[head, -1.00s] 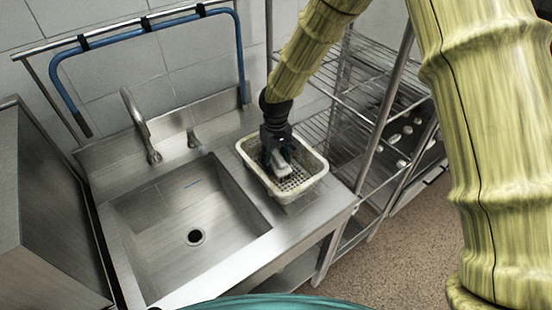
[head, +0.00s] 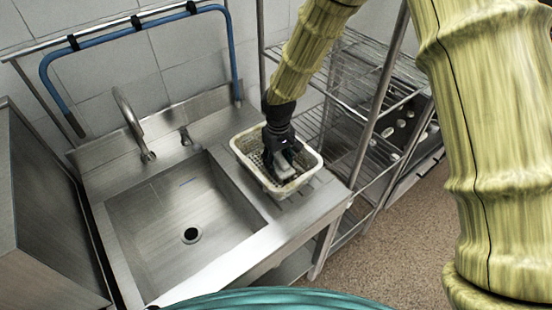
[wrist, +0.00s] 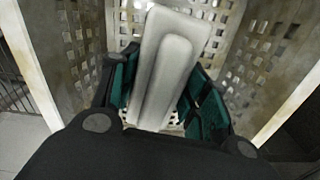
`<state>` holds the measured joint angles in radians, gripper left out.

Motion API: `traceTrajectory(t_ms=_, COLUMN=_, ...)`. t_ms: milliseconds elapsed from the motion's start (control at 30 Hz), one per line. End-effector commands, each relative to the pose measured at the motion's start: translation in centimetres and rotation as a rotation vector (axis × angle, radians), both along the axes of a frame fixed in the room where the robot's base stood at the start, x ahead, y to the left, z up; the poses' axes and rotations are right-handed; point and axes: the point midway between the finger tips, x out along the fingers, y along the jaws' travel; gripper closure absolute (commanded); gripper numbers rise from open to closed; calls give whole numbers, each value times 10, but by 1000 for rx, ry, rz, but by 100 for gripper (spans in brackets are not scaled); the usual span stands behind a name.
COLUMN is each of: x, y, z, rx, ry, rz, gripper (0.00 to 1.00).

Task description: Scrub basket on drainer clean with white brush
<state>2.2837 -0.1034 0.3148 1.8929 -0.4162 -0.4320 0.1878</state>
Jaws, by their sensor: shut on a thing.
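The white perforated basket (head: 243,148) stands on the drainer (head: 330,192) to the right of the sink, with brownish soiling on its walls and rim. My gripper (head: 280,163) reaches down inside the basket and is shut on the white brush (head: 285,172). In the wrist view the brush (wrist: 165,65) sits between the green finger pads of my gripper (wrist: 160,95), its smooth back facing the camera. The basket's holed wall (wrist: 75,50) surrounds it there. The bristles are hidden, so I cannot tell whether they touch the basket.
The empty sink basin (head: 185,215) with a faucet (head: 130,120) lies left of the basket. A blue hose (head: 140,25) hangs on a rail behind. A wire shelf rack (head: 350,110) stands close on the right. A steel cabinet (head: 45,220) is at the left.

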Motion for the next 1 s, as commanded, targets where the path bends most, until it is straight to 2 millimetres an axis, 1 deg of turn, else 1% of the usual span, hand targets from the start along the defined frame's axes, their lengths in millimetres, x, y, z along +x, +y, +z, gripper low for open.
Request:
traceTrajectory(t_ms=200, x=-11, y=-8, z=-1, rx=-1, ry=0, rz=0, gripper=78)
traceTrajectory(t_ms=367, x=-13, y=-9, z=-1, rx=0, ry=0, rz=0, gripper=78)
traceTrajectory(t_ms=567, x=-6, y=-6, z=-2, rx=0, ry=1, rz=0, gripper=78)
traceTrajectory(t_ms=800, x=8, y=-1, z=-3, rx=0, ry=0, rz=-1, gripper=78)
traceTrajectory(t_ms=1000, x=12, y=1, z=-3, rx=0, ry=1, rz=-1, gripper=78)
